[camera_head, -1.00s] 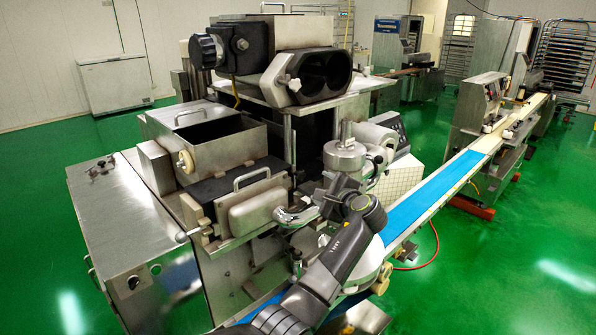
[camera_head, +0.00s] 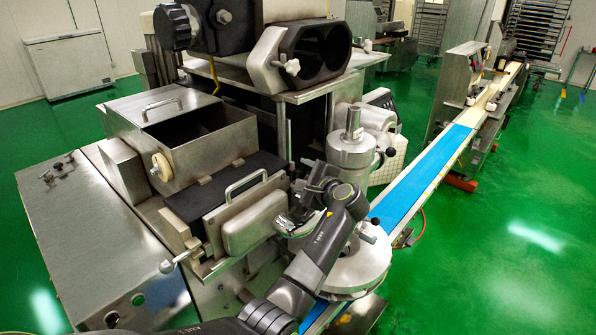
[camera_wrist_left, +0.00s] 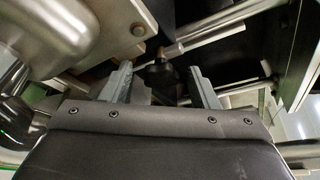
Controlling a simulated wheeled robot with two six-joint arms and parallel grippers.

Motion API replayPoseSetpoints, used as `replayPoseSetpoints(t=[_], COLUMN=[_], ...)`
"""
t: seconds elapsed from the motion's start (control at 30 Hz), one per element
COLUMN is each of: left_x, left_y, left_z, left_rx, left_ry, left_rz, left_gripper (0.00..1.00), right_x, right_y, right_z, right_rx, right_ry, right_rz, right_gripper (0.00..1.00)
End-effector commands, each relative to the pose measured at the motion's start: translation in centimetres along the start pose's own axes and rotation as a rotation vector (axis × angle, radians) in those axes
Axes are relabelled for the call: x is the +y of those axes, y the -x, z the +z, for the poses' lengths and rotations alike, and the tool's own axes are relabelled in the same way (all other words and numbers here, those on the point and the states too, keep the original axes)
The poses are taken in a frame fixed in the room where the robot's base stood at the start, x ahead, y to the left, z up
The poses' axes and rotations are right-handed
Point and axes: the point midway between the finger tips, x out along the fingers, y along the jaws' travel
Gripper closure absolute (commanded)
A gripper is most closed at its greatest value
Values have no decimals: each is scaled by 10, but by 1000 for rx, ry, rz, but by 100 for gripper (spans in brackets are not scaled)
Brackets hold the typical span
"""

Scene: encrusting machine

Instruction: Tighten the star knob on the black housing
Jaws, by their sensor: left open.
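The black housing (camera_head: 222,25) sits at the top of the machine, with a small metallic knob (camera_head: 224,16) on its face and a large black knob at its left. A second dark housing (camera_head: 318,48) with two round openings carries a light wing-like knob (camera_head: 292,67). I cannot tell surely which is the star knob. My left gripper (camera_head: 312,187) is below both housings, by the machine's middle, apart from these knobs. In the left wrist view my open gripper (camera_wrist_left: 160,74) has both fingers apart, with a dark rounded part (camera_wrist_left: 160,72) beyond them, contact unclear. My right gripper is not in view.
A steel hopper (camera_head: 190,137) and a handled cover box (camera_head: 255,215) are left of my left arm. A vertical steel cylinder (camera_head: 353,150) and round plate (camera_head: 355,270) are close on its right. The blue conveyor belt (camera_head: 425,175) runs to the back right.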

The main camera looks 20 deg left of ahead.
Motion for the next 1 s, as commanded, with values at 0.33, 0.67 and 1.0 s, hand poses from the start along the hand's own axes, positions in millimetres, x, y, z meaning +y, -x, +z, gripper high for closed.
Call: replayPoseSetpoints(t=[0.33,0.67,1.0], left_x=[0,0,5], left_y=[0,0,-1], left_z=[0,0,-2], left_rx=[0,-1,-2], left_ry=[0,0,89], left_rz=[0,0,-37], left_gripper=[56,90,90], right_x=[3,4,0], right_y=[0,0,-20], right_z=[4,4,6], right_rx=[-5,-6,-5], right_ry=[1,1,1], right_rz=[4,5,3], right_gripper=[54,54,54])
